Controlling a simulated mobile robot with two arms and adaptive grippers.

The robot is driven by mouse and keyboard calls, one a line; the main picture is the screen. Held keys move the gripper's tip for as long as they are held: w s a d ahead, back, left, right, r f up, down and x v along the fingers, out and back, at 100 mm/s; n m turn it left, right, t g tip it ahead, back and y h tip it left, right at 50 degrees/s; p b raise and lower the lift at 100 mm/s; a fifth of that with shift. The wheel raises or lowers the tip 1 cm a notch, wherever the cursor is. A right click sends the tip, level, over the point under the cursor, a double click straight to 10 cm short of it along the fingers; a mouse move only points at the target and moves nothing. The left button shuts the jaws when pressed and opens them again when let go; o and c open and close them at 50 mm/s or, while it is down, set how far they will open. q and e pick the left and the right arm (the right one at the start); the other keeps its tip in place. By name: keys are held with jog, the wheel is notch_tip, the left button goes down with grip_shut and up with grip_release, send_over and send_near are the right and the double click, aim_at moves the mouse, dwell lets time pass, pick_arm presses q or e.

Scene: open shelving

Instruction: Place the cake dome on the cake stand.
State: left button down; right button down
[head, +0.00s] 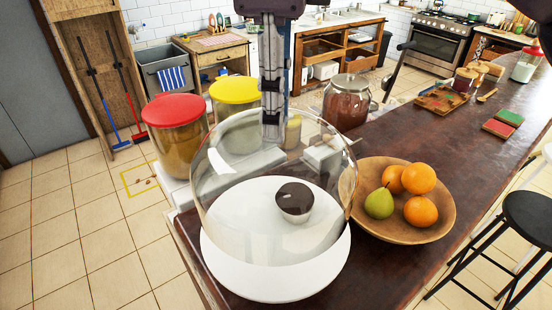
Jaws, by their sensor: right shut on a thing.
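The fingertips show partly through the glass. I cannot tell whether the dome touches the stand. The stand is on the near end of the dark counter. My left gripper is not in view.
A wooden bowl (434,230) with oranges and a pear is close to the right of the stand. Jars with red (174,110) and yellow (233,89) lids and a glass jar (346,104) stand behind. The counter (450,150) has free room farther right.

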aim_at(276, 151)
notch_tip(276, 151, down, 2)
jog(key=shift+s+f, duration=0.1)
jog(key=shift+s, duration=0.05)
jog(key=shift+d+f+p, duration=0.1)
jog(key=shift+f+p, duration=0.25)
jog(key=shift+f, duration=0.25)
notch_tip(276, 151, down, 2)
jog(key=shift+f+p, duration=0.15)
jog(key=shift+p, duration=0.25)
jog(key=shift+f, duration=0.55)
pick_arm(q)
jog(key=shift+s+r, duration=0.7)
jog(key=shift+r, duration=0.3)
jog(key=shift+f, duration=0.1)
pick_arm(e)
jog(key=c, duration=1.7)
grip_release()
jog(key=shift+f, duration=0.15)
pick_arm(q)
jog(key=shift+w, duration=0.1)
pick_arm(e)
jog(key=shift+o, duration=0.2)
